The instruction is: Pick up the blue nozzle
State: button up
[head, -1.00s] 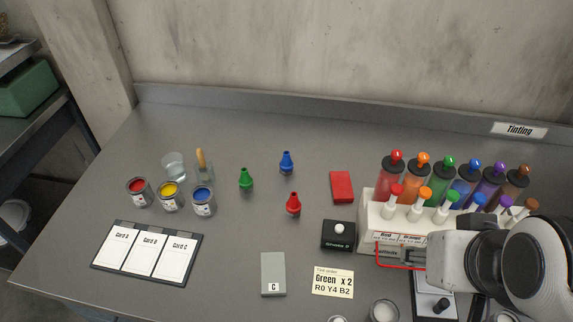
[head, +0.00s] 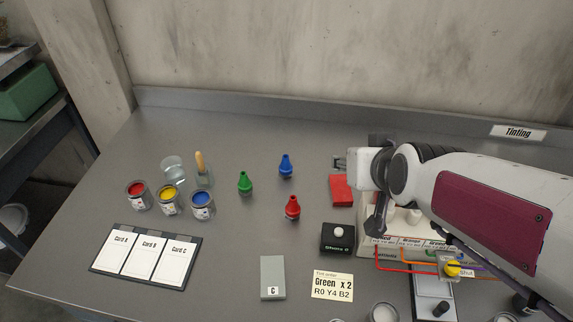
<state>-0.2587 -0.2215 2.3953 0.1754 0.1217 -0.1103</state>
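The blue nozzle (head: 286,166) stands upright on the grey table, right of the green nozzle (head: 245,183) and behind the red nozzle (head: 292,207). Nothing touches it. My gripper (head: 342,162) shows only in part to the right of the blue nozzle, near the red block (head: 341,190). My wrist hides most of it, so I cannot see whether its fingers are open or shut.
Paint cans, including a blue one (head: 202,205), a water glass (head: 173,170) and a card board (head: 145,256) are at left. A black box with a white button (head: 338,238) stands in front of the red block. The table behind the nozzles is clear.

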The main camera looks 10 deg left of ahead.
jog(key=w+a+f+t, duration=0.2)
jog(key=w+a+f, duration=0.4)
jog(key=w+a, duration=0.25)
jog(key=t, duration=0.2)
send_near(286, 158)
jog(key=w, duration=0.3)
jog(key=shift+a+f, duration=0.1)
jog(key=shift+a, duration=0.05)
jog(key=shift+x, duration=1.3)
jog(key=shift+w+f, duration=0.1)
jog(key=shift+w+a+f, duration=0.2)
jog(key=shift+w+f, duration=0.25)
jog(key=shift+w, duration=0.05)
jog(key=shift+w+a+f, duration=0.2)
jog(key=shift+w+f, duration=0.25)
jog(key=shift+x, duration=1.2)
